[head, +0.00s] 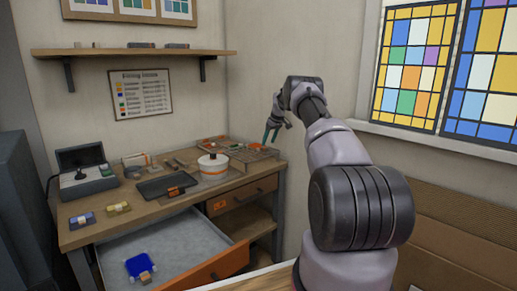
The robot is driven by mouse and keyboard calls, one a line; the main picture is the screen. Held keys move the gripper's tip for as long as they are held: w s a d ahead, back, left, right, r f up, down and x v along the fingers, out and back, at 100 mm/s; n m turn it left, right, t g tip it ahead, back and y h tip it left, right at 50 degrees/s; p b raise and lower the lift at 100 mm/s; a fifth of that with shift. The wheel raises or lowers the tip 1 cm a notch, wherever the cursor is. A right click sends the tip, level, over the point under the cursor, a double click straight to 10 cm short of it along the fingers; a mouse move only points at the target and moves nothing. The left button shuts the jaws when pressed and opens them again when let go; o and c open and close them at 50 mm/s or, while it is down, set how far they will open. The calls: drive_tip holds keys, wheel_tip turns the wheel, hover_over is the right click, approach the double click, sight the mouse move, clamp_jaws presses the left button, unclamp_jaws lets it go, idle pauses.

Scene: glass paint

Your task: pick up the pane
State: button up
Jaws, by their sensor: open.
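A blue square piece (139,264), which looks like the pane, lies flat in the open drawer (185,240) of the workbench. It has small pale bits at its edges and a tan block at its near edge. My gripper (268,137) is raised near the wall corner, above the right end of the workbench. Its dark green fingers are apart and appear empty. It is far from the blue piece, up and to the right of it.
The workbench (142,203) holds a grey open case (88,182), a dark tray (165,187), a white pot with an orange band (212,167) and a rack (250,153). The orange-fronted drawer juts forward. A shelf (125,52) hangs above. Stained-glass windows (408,65) are at right.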

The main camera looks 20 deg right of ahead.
sight(266, 148)
drive_tip(key=x, duration=0.4)
clamp_jaws()
drive_tip(key=shift+r, duration=0.1)
wheel_tip(266, 148, up, 13)
idle(0.8)
